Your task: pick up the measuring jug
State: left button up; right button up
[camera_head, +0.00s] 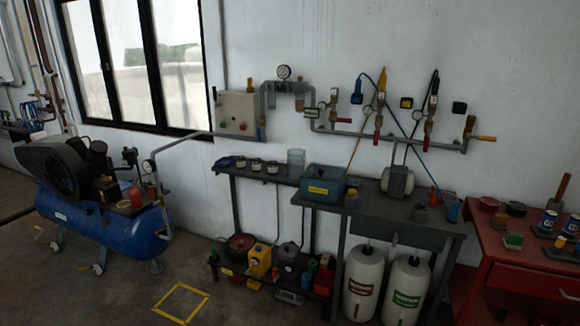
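A clear, see-through upright vessel (296,163), which looks like the measuring jug, stands on the dark bench (400,207) against the wall. It is between several small jars on its left and a blue-green box (325,185) on its right. The box stands nearer to me and may hide part of its base. At this distance I cannot make out a handle or markings on it. Neither of my grippers is in view.
Small jars (256,165) line the bench's left part. Pipes with a gauge (284,72) and valves run along the wall above. A blue compressor (105,220) stands at left, a red table (500,265) at right. The floor around the yellow square (181,303) is clear.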

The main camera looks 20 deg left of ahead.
aim_at(297, 164)
jog(key=i+j+u, duration=0.15)
jog(key=i+j, duration=0.35)
jog(key=i+j+u, duration=0.15)
jog(key=i+j, duration=0.3)
jog(key=i+j+u, duration=0.15)
jog(key=i+j, duration=0.2)
jog(key=i, duration=0.2)
jog(key=i+j+u, duration=0.15)
jog(key=i+j, duration=0.15)
jog(key=i, duration=0.25)
